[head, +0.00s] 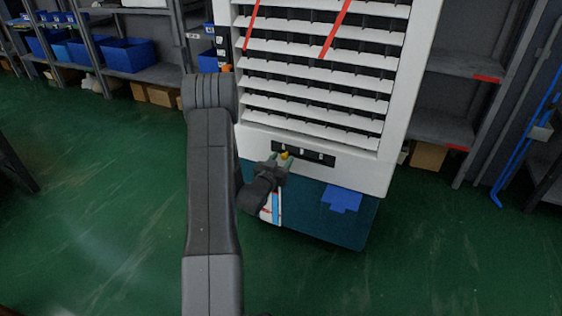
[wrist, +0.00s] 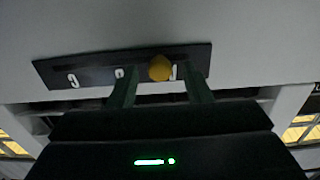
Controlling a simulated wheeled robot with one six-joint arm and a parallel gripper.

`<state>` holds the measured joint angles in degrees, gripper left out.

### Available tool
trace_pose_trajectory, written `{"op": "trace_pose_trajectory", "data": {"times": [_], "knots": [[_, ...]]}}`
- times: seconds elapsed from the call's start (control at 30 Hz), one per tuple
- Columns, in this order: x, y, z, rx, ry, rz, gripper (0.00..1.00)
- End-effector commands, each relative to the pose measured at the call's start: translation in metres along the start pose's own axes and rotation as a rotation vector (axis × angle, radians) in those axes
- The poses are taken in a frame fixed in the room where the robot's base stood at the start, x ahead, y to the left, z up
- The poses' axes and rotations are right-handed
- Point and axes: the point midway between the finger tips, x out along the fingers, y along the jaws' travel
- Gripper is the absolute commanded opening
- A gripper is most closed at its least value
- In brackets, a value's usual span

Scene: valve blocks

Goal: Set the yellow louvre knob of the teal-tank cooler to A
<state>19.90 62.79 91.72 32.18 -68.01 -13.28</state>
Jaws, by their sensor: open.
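The cooler (head: 385,165) is a white louvred cabinet with a teal tank (head: 300,212) at its base. A black strip (head: 327,160) with white letters runs across its lower front. The yellow louvre knob (head: 284,156) is at the strip's left part in the head view. In the wrist view the knob (wrist: 160,68) partly covers a letter, probably A, and the C (wrist: 73,80) is at the other end of the strip (wrist: 50,72). My gripper (head: 280,162) is open, its fingers on either side of the knob in the wrist view (wrist: 160,88). Contact cannot be told.
Grey shelves (head: 455,65) stand behind the cooler on the right, and more with blue bins (head: 128,55) on the left. A blue patch (head: 342,199) is on the tank front. The green floor (head: 440,250) in front is clear.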

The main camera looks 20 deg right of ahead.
Motion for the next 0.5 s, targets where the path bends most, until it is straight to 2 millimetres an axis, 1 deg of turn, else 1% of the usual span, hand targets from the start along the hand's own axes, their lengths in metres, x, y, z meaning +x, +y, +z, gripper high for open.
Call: {"op": "trace_pose_trajectory", "data": {"times": [0.07,0.2,0.3,0.43,0.5], "knots": [[-0.0002,0.0000,0.0000,0.000,0.000,0.000,0.45],[-0.0003,-0.0001,0.0000,0.000,0.000,0.000,0.17],[-0.0004,-0.0001,0.0000,0.000,0.000,0.000,0.00],[-0.0005,-0.0005,0.0002,0.000,0.000,0.000,0.00],[-0.0004,-0.0040,0.0011,0.001,0.001,-0.001,0.00]]}}
